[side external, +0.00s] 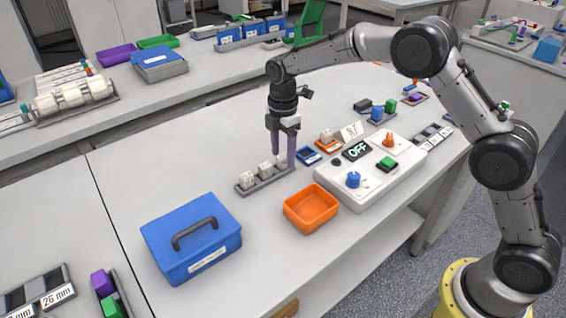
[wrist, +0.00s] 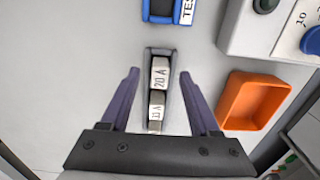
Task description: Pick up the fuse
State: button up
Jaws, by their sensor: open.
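White block-shaped fuses stand in a row in a narrow grey rack (side external: 262,182) on the table. In the wrist view the far fuse (wrist: 160,76) is marked 20 A, and a nearer fuse (wrist: 156,108) has a label too small to read surely. A third is mostly hidden by my gripper body there; in the side view the left fuse (side external: 247,179) and middle fuse (side external: 265,169) show clearly. My gripper (side external: 284,160) points down over the rack's right end. Its purple fingers (wrist: 159,72) are open, one each side of the 20 A fuse, with visible gaps.
An orange tray (side external: 312,207) stands right of the rack, below a white control box (side external: 335,184) whose display reads OFF. A blue case (side external: 190,238) with a grey handle stands at the front left. A blue-framed TEST holder (side external: 309,156) lies just beyond the rack.

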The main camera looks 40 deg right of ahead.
jog(key=shift+f, duration=0.3)
grip_shut()
jog(key=shift+r, duration=0.1)
